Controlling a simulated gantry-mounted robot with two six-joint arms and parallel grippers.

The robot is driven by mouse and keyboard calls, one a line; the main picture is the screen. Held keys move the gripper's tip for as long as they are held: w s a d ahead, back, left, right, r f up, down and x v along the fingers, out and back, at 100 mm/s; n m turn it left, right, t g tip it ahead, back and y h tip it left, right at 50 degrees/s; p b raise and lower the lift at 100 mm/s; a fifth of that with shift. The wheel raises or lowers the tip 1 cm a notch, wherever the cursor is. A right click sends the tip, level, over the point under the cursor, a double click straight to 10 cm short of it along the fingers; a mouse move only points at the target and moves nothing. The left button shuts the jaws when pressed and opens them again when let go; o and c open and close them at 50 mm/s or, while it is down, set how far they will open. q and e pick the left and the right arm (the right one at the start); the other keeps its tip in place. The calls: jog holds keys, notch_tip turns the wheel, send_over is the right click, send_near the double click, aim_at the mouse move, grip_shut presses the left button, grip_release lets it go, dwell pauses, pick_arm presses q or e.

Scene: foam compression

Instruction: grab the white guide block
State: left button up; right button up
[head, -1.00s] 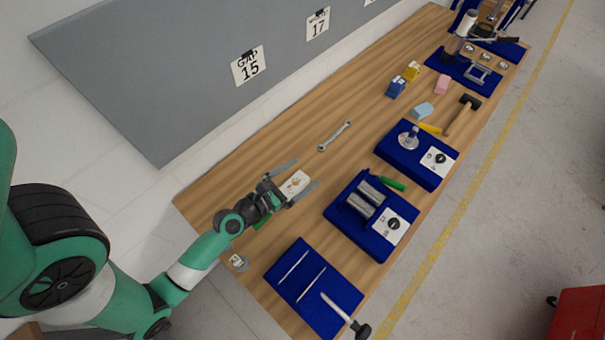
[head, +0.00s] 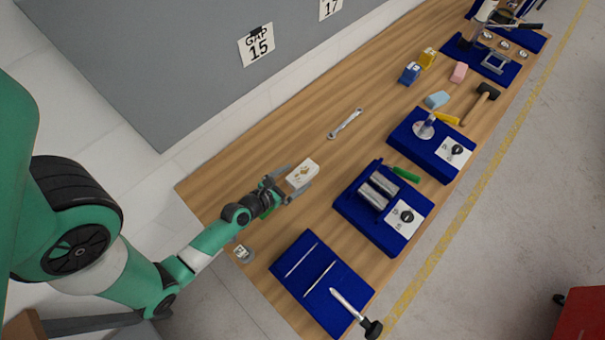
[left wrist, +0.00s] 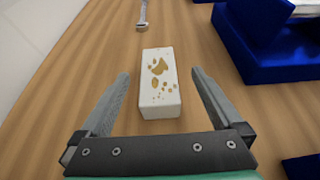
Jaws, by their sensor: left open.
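The white guide block (head: 303,174) lies on the wooden table, with brown patches on its top. In the left wrist view the block (left wrist: 158,95) stands upright in the picture between and just beyond the spread fingers. My left gripper (head: 290,182) is open at the block's near end. In the left wrist view the fingers of my left gripper (left wrist: 160,98) lie on either side of the block, with a gap on both sides. My right gripper is not in view.
A blue tray with metal rollers (head: 345,203) is right of the block. A wrench (head: 345,124) lies beyond it. A blue mat with thin rods (head: 282,262) is nearer the front. Bare wooden table (head: 262,160) lies left of the block.

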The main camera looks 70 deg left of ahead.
aim_at(304, 171)
pick_arm(q)
jog(key=shift+w+a+f, duration=0.2)
jog(key=shift+w+f, duration=0.05)
jog(key=shift+w, duration=0.05)
jog(key=b+x, duration=0.1)
jog(key=x, duration=0.3)
jog(key=shift+w+a, duration=0.2)
jog(key=shift+a, duration=0.05)
grip_shut()
